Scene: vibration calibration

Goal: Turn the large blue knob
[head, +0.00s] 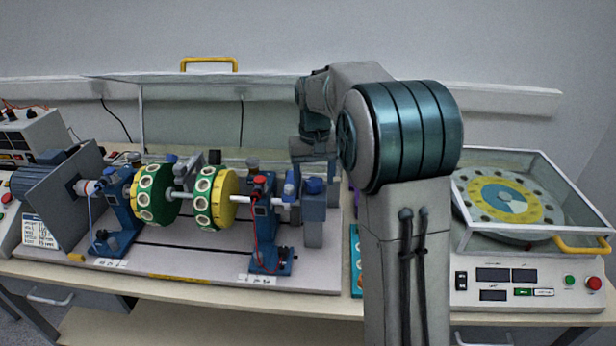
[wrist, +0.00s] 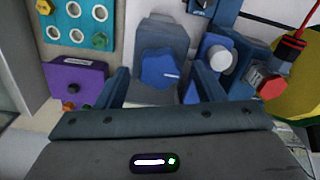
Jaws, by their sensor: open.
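The large blue knob (wrist: 160,69) sits on a grey block (wrist: 152,98) in the middle of the wrist view. It has a lobed rim and a small pale mark. In the head view the knob (head: 314,186) shows just below my gripper (head: 315,168), on top of the grey block. In the wrist view my gripper (wrist: 161,88) is open, with one finger to the left and one to the right of the knob. I cannot tell whether either finger touches it.
A purple box (wrist: 76,82) and a teal plate with holes (wrist: 80,25) lie to the left. In the head view a glass-covered turntable unit (head: 530,215) stands at the right.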

